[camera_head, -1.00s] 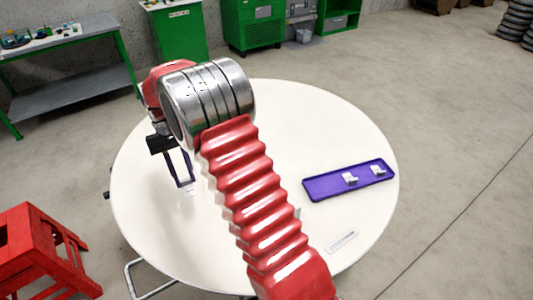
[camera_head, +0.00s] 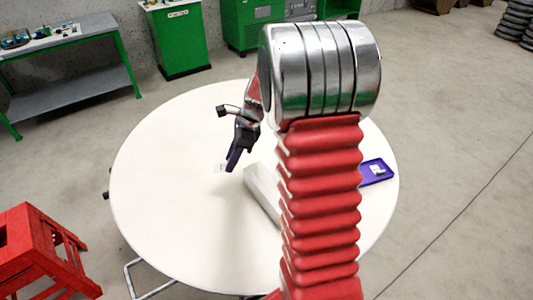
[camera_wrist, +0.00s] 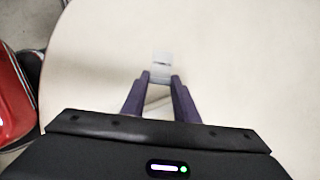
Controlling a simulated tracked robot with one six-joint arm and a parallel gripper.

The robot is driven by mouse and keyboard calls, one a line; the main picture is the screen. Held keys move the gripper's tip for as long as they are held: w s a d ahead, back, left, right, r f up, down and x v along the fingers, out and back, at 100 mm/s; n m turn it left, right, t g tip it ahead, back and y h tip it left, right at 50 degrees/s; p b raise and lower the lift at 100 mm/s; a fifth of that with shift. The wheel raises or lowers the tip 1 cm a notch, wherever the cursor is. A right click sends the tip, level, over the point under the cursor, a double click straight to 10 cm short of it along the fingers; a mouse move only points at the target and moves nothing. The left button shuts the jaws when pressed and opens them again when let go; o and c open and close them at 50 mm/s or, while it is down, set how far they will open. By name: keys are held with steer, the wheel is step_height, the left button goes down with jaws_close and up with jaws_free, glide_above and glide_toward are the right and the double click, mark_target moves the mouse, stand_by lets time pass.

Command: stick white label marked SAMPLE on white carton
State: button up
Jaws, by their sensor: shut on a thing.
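My gripper (camera_head: 231,166) is left of the arm in the head view, above the round table. Its purple fingers (camera_wrist: 160,79) are shut on a small white label (camera_head: 220,168), which sticks out past the fingertips in the wrist view (camera_wrist: 161,62). No print on the label can be read. A long white carton (camera_head: 262,190) lies on the table to the right of the gripper, apart from it in the picture. My arm hides the carton's right part.
The round cream table (camera_head: 160,200) is bare on its left side. A purple tray (camera_head: 377,180) with a small white piece (camera_head: 378,170) shows right of my arm, which hides the rest. A red stool (camera_head: 45,250) stands at the lower left.

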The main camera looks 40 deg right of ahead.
steer(key=s+d+m+t+h, duration=0.1)
steer(key=s+d+m+h, duration=0.1)
steer(key=d+m, duration=0.2)
steer(key=s+d+r+m+t+h, duration=0.1)
steer(key=s+d+m+h, duration=0.1)
steer(key=m, duration=0.6)
steer(key=shift+s+d, duration=0.75)
steer(key=shift+d, duration=0.35)
steer(key=shift+f, duration=0.15)
steer(key=shift+f, duration=2.75)
steer(key=shift+f, duration=0.8)
steer(key=o, duration=0.7)
steer(key=shift+c, duration=0.2)
steer(key=shift+o, duration=0.2)
steer(key=o, duration=0.5)
